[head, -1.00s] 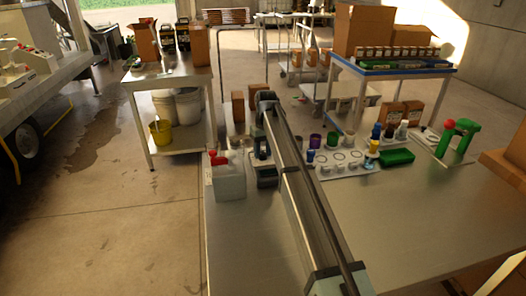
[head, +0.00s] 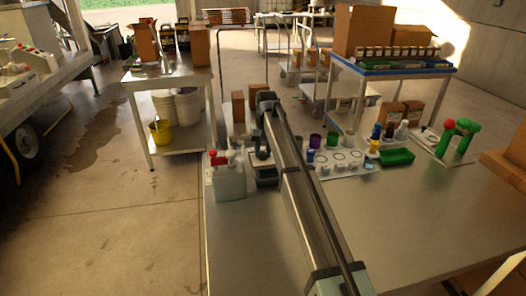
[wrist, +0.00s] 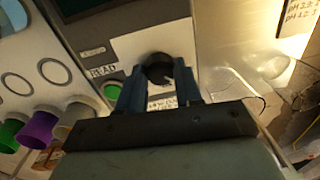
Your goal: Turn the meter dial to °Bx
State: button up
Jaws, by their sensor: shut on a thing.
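The meter shows in the wrist view as a grey-and-white panel (wrist: 125,47) with a dark screen at its upper left. Its round black dial (wrist: 158,72) sits on a white plate. Small print on the plate is partly covered by my fingers and is too blurred to read. A label on the panel reads READ. My gripper (wrist: 160,67) has its two blue fingers on either side of the dial and is shut on it. Which mark the dial points to cannot be made out. In the head view my arm hides the fingertips and most of the meter.
A white sample board (head: 345,165) with cups, a green tray (head: 397,157) and a green-and-red stand (head: 460,138) are to the right. The front of the steel table (head: 420,220) is clear.

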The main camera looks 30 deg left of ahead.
aim_at(265, 154)
jog(key=m, duration=0.4)
jog(key=shift+m, duration=0.3)
jog(key=m, duration=0.4)
jog(key=shift+m, duration=0.3)
jog(key=o, duration=1)
jog(key=shift+o, duration=0.2)
notch_tip(265, 154, up, 14)
jog(key=shift+d, duration=0.4)
jog(key=shift+f, duration=0.1)
